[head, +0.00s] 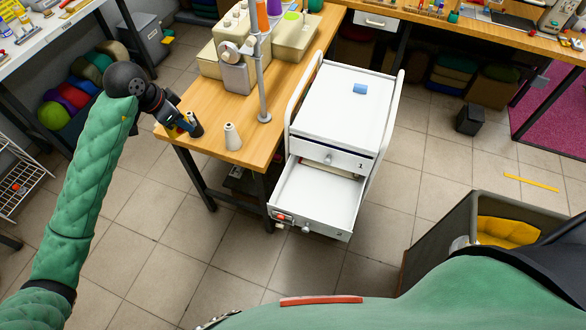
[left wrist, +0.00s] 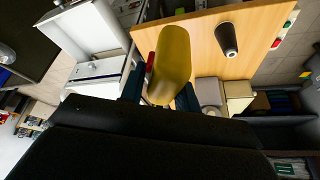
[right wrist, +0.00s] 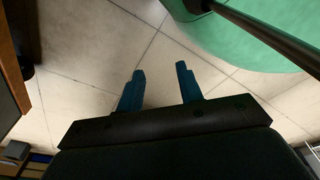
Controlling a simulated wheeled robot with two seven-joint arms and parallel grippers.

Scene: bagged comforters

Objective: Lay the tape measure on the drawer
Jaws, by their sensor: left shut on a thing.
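My left gripper (head: 188,126) is shut on a yellow rounded thing (left wrist: 171,60) with a red edge, which looks like the tape measure. It holds it at the left front edge of the wooden table, left of the grey-white thread cone (head: 232,136). The white drawer cabinet (head: 338,115) stands to the right of the table. The drawer is well to the right of my left gripper. My right gripper (right wrist: 160,84) is open and empty above the floor tiles.
A small blue block (head: 359,88) lies on the cabinet top. A sewing machine (head: 235,60) and a pole stand on the wooden table (head: 185,105). A grey bin (head: 430,240) with yellow cloth stands at the right. The floor before the drawer is clear.

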